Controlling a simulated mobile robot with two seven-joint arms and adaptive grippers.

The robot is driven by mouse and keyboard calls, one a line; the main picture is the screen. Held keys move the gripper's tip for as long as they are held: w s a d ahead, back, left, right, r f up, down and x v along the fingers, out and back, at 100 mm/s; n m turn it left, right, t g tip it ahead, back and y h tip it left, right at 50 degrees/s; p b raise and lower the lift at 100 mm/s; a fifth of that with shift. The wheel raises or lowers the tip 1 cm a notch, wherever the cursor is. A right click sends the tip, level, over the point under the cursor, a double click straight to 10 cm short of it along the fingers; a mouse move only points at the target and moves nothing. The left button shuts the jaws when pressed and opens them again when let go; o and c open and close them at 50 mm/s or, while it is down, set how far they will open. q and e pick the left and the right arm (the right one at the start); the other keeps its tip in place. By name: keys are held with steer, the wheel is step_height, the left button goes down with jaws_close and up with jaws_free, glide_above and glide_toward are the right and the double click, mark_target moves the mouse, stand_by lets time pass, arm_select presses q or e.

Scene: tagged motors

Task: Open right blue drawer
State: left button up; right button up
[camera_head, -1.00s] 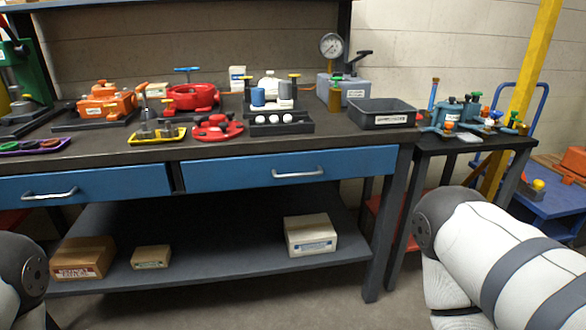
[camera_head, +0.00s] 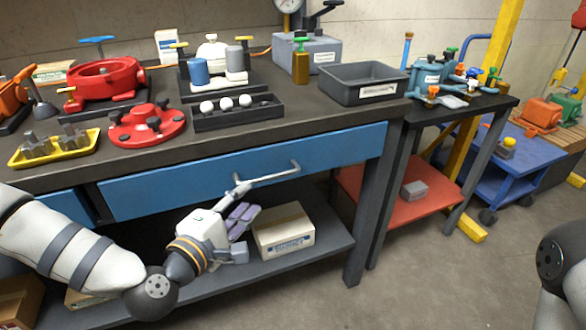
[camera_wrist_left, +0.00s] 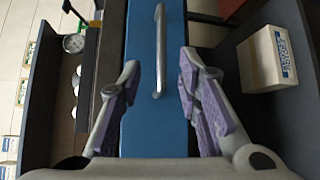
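The right blue drawer (camera_head: 335,155) is in the workbench front, in the middle of the head view, and looks shut. Its silver bar handle (camera_head: 272,177) runs along the front. In the left wrist view the handle (camera_wrist_left: 160,50) stands out from the blue drawer front (camera_wrist_left: 142,125). My left gripper (camera_head: 241,205) is open at the left end of the handle. In the wrist view its purple-padded fingers (camera_wrist_left: 160,72) are on either side of the handle, apart from it. My right gripper is out of view; only part of my right arm shows at the right edge.
A white box (camera_head: 284,232) sits on the lower shelf (camera_head: 325,248) below the drawer, close to my left gripper. A grey bin (camera_head: 365,83) and a black tray with white balls (camera_head: 238,113) stand on the bench top. Floor is clear in front.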

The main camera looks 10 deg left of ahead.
mark_target(269, 177)
arm_select(q)
steer(key=b+x, duration=0.1)
steer(key=x, duration=0.9)
steer(key=shift+w+d+f, duration=0.15)
steer(key=shift+d, duration=0.05)
steer(key=shift+w+d, duration=0.1)
steer(key=shift+w, duration=0.35)
jaws_close()
